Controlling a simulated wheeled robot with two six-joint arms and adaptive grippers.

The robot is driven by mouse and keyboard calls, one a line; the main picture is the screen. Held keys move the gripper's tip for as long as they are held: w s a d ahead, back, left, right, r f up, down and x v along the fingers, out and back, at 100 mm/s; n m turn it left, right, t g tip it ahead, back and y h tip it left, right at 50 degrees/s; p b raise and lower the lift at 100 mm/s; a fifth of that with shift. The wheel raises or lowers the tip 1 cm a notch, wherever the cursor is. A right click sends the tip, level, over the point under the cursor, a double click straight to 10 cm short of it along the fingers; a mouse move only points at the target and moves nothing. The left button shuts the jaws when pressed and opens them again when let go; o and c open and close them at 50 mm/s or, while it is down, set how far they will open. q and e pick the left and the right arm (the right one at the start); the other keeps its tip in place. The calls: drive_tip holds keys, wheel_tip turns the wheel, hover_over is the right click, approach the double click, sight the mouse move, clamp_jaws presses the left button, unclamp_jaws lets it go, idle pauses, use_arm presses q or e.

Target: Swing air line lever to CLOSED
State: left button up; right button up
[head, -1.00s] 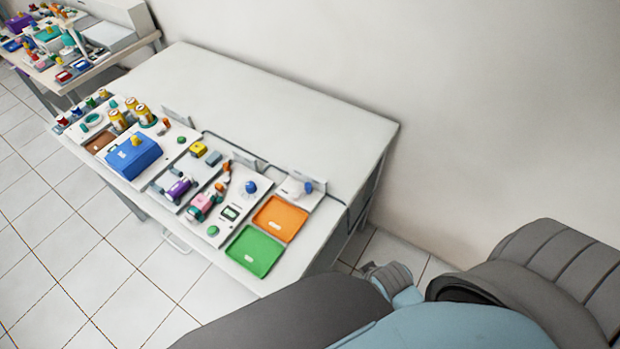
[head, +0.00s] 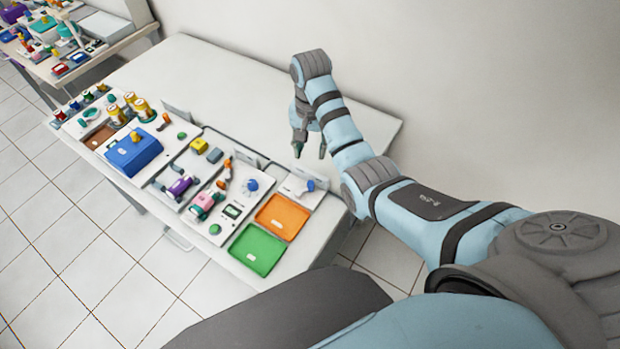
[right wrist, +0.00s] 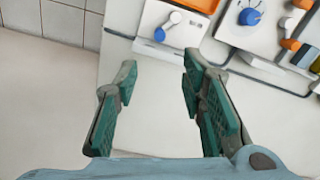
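A white lever with a blue end (head: 309,186) sits on a small pale plate at the right end of the row of panels; I cannot read any label there. It also shows near the top of the right wrist view (right wrist: 167,26). An orange lever (head: 227,165) stands on the panel to its left; I cannot tell which one is the air line lever. My right gripper (head: 310,151) is open and empty, with its fingers pointing down above the table behind the white lever, apart from it. Both green-padded fingers show spread in the right wrist view (right wrist: 159,62). My left gripper is out of view.
An orange tray (head: 283,217) and a green tray (head: 257,250) lie at the table's front right. A blue knob (head: 251,186), a blue box (head: 133,153) and several small fittings fill the panels to the left. The back of the white table (head: 215,75) is clear.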

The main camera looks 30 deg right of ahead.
sight(311, 183)
wheel_tip(311, 183, down, 14)
drive_tip(key=b, duration=0.3)
drive_tip(key=shift+s+r, duration=0.1)
